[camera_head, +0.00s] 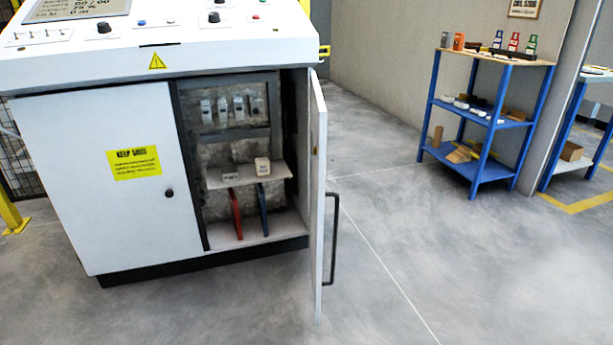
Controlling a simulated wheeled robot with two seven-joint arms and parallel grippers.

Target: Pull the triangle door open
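A white control cabinet stands at the left with a yellow triangle warning sign (157,61) on the edge above its doors. The right-hand door (318,190) is swung wide open toward me and is seen nearly edge-on. Its dark bar handle (334,240) is on the door's right side. The left-hand door (110,180) is shut, with a yellow label (134,163) and a small dark knob (169,193). Neither of my grippers is in view.
A blue shelf rack (487,125) with small goods stands at the back right. The grey floor (450,260) right of the door is clear.

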